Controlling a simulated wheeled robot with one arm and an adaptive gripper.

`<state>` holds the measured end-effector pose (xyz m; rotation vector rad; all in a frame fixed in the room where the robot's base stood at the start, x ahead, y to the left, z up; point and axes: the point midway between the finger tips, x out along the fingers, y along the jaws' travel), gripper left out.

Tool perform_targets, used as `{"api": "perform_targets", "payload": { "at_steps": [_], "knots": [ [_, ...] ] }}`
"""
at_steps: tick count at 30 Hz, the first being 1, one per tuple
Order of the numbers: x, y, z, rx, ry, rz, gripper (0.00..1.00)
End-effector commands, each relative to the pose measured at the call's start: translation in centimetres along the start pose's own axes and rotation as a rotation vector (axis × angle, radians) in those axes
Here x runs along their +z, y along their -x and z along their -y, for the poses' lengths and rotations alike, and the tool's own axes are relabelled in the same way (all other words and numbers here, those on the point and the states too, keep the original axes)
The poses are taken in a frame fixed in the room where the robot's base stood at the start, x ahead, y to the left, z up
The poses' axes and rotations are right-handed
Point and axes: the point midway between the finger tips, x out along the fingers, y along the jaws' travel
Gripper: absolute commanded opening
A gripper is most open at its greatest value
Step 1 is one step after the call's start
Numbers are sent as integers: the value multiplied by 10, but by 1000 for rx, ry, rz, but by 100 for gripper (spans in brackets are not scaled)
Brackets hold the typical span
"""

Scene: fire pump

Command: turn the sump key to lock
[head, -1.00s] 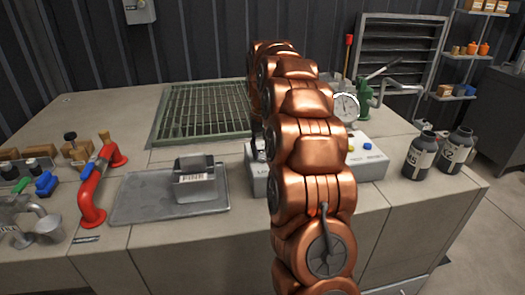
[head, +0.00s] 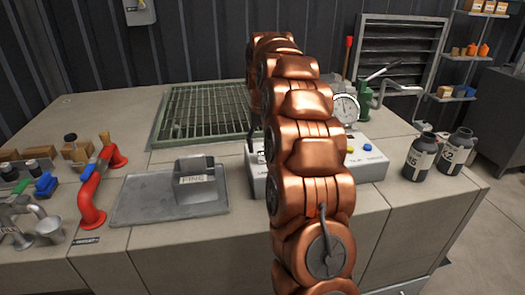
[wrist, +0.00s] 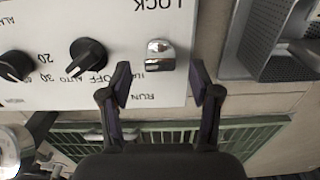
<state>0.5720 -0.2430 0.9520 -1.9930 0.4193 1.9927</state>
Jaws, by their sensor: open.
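The sump key (wrist: 160,54) is a small silver grip on a white control panel (wrist: 110,20). In the wrist view the panel's lettering is upside down, with LOCK above the key and RUN below it. My gripper (wrist: 161,78) is open. Its two dark fingertips are on either side of the key's lower end in the picture, with gaps to both sides; I cannot tell its height above the panel. In the head view the white control box (head: 368,160) shows beside my copper arm, which hides the key and most of my gripper.
Two black selector knobs (wrist: 88,54) (wrist: 15,66) sit left of the key in the wrist view. A pressure gauge (head: 346,108) stands behind the box. A grey tray (head: 130,205) with a box marked FINE (head: 197,182) lies left. A green grating (head: 195,115) is behind.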

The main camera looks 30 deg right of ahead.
Motion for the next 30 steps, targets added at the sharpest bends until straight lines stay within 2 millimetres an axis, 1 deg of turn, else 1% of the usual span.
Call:
{"api": "perform_targets", "payload": {
  "at_steps": [1,6,12,18,30],
  "knots": [
    [-1,8,0,0,0,-3,62],
    [-1,28,0,0,0,-2,62],
    [-1,43,0,0,0,-1,62],
    [0,49,0,0,-1,0,62],
    [0,50,0,0,-1,0,62]
  ]
}}
